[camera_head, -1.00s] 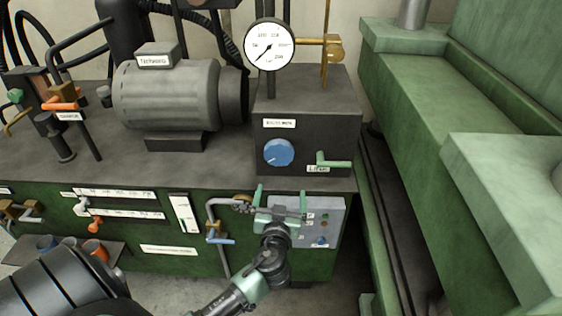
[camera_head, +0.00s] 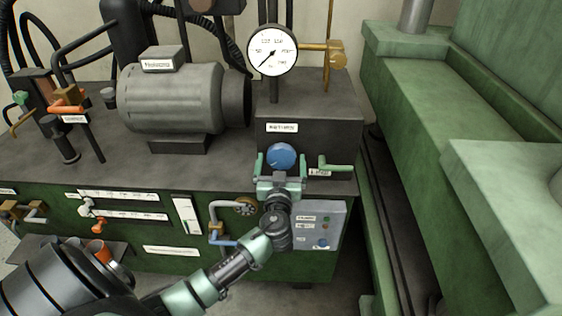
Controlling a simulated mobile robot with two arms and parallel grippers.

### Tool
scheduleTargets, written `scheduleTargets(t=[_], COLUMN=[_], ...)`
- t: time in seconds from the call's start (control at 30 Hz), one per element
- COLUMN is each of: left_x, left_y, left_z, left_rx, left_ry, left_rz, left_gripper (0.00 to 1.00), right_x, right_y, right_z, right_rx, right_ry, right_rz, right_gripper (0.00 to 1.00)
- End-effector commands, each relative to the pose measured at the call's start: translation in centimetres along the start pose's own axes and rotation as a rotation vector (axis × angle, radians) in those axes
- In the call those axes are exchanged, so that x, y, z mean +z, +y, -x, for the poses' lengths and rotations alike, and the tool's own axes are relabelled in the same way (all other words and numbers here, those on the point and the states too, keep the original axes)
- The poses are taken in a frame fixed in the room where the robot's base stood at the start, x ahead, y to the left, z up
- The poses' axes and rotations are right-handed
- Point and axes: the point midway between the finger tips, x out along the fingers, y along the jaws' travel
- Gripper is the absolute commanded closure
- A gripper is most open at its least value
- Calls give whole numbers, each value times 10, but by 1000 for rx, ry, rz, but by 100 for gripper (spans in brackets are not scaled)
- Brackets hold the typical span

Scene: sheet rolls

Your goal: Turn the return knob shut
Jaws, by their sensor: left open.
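A round blue knob (camera_head: 282,156) sits on the front face of a dark block (camera_head: 310,110), under a white label (camera_head: 282,128) whose lettering is too blurred to read surely. My left gripper (camera_head: 281,166) is open, with its green fingers on the left and right sides of the knob. I cannot tell whether the fingers touch it. The gripper's body covers the area just below the knob. My right gripper is out of view.
A green lever (camera_head: 335,167) sticks out right of the knob. A pressure gauge (camera_head: 272,50) stands above the block. A grey control panel (camera_head: 325,226) and a blue-handled valve (camera_head: 222,241) lie below. A grey motor (camera_head: 170,98) stands left; green machinery (camera_head: 420,90) bounds the right.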

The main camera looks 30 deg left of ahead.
Motion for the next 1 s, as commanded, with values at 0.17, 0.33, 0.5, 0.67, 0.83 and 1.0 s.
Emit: scheduleTargets(t=[0.17,0.33,0.5,0.67,0.83,1.0], left_x=[0,0,0,1,1,0], left_y=[0,0,0,-1,-1,-2], left_z=[0,0,0,0,0,0], left_rx=[0,0,0,-1,-1,-1], left_ry=[0,0,0,0,1,2], left_rz=[0,-1,-12,-62,-167,-317], left_gripper=[30,65,65,65,65,65], right_x=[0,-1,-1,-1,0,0], right_y=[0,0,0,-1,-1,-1], right_z=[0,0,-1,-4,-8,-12], right_rx=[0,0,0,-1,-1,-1], right_ry=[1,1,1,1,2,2], right_rz=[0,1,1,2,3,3], right_gripper=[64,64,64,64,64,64])
